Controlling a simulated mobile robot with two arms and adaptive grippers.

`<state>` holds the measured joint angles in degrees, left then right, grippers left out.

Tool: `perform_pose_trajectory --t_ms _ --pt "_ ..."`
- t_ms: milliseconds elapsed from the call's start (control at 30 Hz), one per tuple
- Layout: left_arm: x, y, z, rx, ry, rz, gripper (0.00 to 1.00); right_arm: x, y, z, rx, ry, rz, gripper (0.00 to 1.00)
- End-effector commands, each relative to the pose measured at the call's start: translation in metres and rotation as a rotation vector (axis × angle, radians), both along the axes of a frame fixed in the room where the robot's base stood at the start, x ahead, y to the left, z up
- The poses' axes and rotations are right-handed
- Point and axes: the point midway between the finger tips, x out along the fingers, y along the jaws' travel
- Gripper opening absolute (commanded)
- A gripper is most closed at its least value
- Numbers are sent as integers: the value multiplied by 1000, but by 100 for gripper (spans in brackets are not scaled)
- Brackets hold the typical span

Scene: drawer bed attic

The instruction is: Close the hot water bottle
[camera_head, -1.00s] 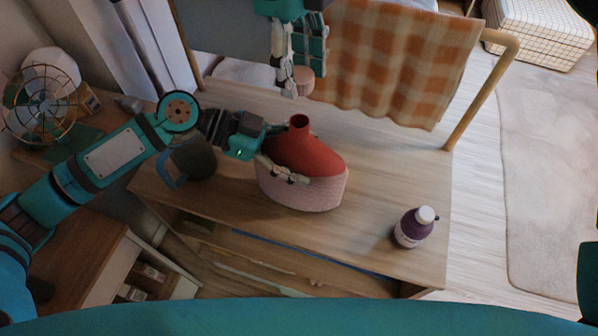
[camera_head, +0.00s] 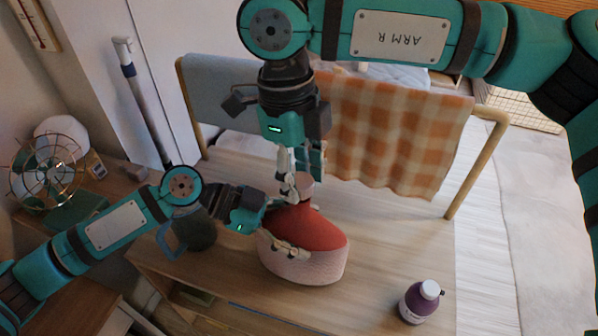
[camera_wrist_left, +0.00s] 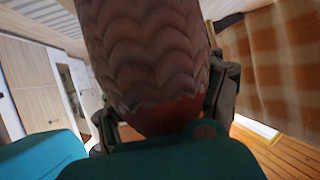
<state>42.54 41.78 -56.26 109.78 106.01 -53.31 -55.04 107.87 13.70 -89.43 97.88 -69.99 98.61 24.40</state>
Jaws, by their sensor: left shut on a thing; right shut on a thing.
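My right gripper (camera_head: 292,186) is above the bottle, shut on a small pinkish round cap (camera_head: 305,186). The cap is at the bottle's neck, on or just over the mouth. The mouth is hidden, so I cannot tell whether the cap is seated.
A purple bottle with a white lid (camera_head: 421,301) stands on the table (camera_head: 385,258) at the front right. A dark mug (camera_head: 196,230) is near my left wrist. A rail with an orange checked cloth (camera_head: 395,130) stands behind. A fan (camera_head: 48,172) is at the far left.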

Motion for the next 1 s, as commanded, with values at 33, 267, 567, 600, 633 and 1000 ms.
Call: perform_pose_trajectory --t_ms 33,267,567,600,633,1000 --pt "-2 0 -4 6 4 -3 13 0 0 -2 0 0 0 29" --pt "-2 0 -4 6 6 -4 13 0 0 -14 -1 3 -1 29" --pt "-2 0 -5 7 5 -4 13 1 0 -18 0 1 -2 29" --pt "-2 0 -5 7 5 -4 13 1 0 -18 0 1 -2 29" --pt "-2 0 -5 7 5 -4 13 1 0 -18 0 1 -2 29" --pt "-3 0 -5 7 7 -4 13 0 0 -20 0 1 -2 29"
